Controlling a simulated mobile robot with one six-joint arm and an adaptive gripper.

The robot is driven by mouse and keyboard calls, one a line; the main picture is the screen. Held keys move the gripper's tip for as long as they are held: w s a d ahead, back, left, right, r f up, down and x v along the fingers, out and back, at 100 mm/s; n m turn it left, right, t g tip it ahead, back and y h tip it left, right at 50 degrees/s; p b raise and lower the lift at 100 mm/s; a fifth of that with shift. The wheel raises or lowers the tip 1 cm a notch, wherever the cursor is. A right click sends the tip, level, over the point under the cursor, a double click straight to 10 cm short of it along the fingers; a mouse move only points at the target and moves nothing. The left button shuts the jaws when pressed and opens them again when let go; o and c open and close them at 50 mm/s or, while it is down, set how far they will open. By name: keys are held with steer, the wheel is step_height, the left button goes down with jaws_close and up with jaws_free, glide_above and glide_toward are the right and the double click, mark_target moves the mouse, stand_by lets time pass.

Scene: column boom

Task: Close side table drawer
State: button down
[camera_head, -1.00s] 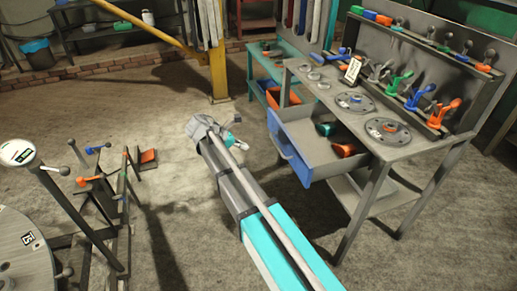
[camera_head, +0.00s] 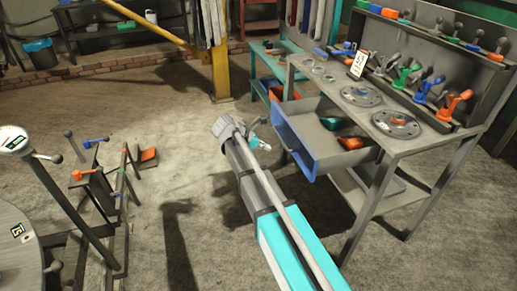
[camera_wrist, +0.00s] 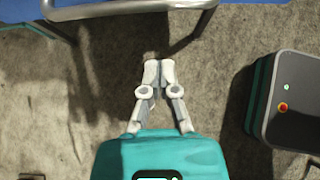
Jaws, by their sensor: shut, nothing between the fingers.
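The side table (camera_head: 408,142) is grey with a metal frame, at the right of the head view. Its drawer (camera_head: 296,146) has a blue front and stands open, pulled out towards the left. A green item and an orange item lie inside it. My gripper (camera_head: 264,145) is in front of the blue drawer face, just left of it, and appears apart from it. In the wrist view my gripper (camera_wrist: 159,64) has its fingertips together with nothing between them. The drawer's metal handle (camera_wrist: 125,11) crosses the top of that view, beyond the fingertips.
Several coloured clamps and round discs sit on the tabletop and its rack. A teal shelf unit (camera_head: 260,72) stands behind the table. A yellow post (camera_head: 220,75) rises further back. A stand with coloured levers (camera_head: 95,185) is at the left.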

steer(key=shift+w+d+r+p, duration=0.1)
steer(key=shift+w+d+r, duration=0.05)
steer(key=shift+d, duration=0.45)
steer(key=shift+w+d+r+p, duration=0.15)
steer(key=shift+d, duration=0.45)
steer(key=shift+w+d+r+p, duration=0.1)
steer(key=shift+w+d+r, duration=0.05)
steer(key=shift+d, duration=0.45)
